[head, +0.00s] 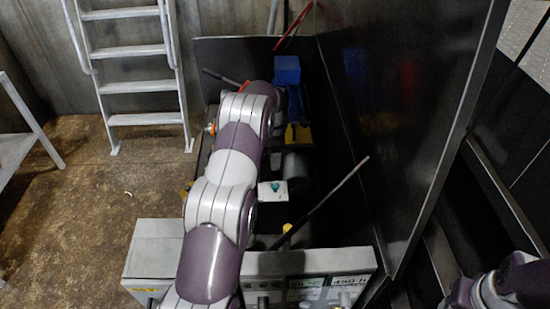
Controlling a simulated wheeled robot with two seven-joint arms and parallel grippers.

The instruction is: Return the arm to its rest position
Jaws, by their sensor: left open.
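My left arm (225,190) reaches from the bottom edge up over the machine, bent in the middle. Its wrist end is beside the blue block (287,70). My left gripper (278,122) is at that end, small and dark against the machine, and is open. Its fingers are hard to make out, and I see nothing held in it. My right arm (505,285) shows only as a part at the bottom right corner. The right gripper is out of the picture.
The compactor has a grey control panel (310,263) in front, a tall dark panel (405,110) at right and a thin dark lever (325,200) sticking up. A red-tipped rod (294,25) rises behind. A ladder (130,70) stands at the back left. The brown floor (85,200) at left is clear.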

